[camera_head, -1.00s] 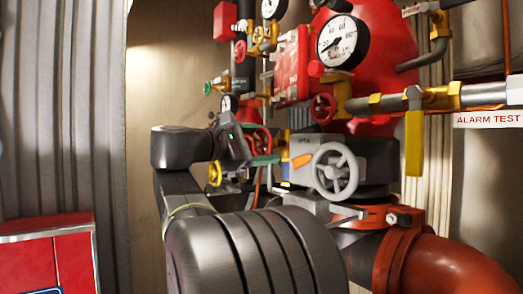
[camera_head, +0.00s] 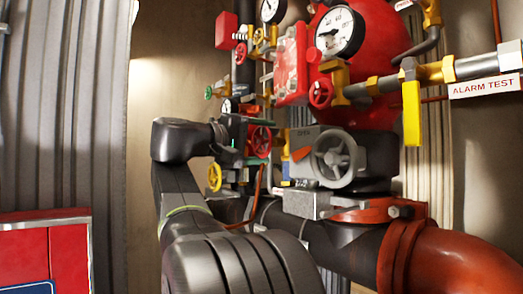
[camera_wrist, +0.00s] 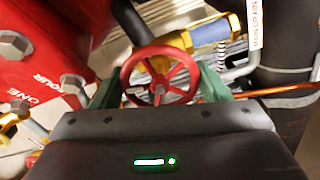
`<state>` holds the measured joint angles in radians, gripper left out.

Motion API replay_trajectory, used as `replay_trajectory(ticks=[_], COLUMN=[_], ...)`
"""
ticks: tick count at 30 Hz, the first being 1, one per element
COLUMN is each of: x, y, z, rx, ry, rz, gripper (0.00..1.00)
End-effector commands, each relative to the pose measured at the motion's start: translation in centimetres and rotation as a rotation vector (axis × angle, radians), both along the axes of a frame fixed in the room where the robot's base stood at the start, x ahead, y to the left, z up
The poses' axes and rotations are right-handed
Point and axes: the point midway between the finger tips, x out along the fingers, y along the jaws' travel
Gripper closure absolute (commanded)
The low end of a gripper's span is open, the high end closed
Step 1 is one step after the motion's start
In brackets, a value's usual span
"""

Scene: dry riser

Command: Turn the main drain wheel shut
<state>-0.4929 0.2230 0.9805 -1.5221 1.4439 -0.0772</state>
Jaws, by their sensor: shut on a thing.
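A red spoked handwheel (camera_wrist: 160,75) sits between the two green fingers of my gripper (camera_wrist: 164,88) in the wrist view, one finger at each side of its rim. My gripper is shut on it. The wheel is in front of a brass fitting (camera_wrist: 180,42). In the head view the same red handwheel (camera_head: 260,141) shows just right of my gripper (camera_head: 246,152), which is partly hidden by my wrist.
A larger grey handwheel (camera_head: 335,158) is to the right, above an orange-red pipe (camera_head: 455,272). A yellow lever (camera_head: 411,112) hangs by the alarm test sign (camera_head: 486,86). A red cabinet (camera_head: 45,222) stands left.

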Motion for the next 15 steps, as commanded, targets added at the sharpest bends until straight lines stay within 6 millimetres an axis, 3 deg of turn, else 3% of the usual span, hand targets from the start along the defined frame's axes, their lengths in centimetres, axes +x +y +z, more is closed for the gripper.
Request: replay_trajectory(ticks=[15], x=[0.04], y=[0.02], z=[-0.46], rx=[0.289], ry=[-0.395], rz=[-0.001], gripper=[0.54])
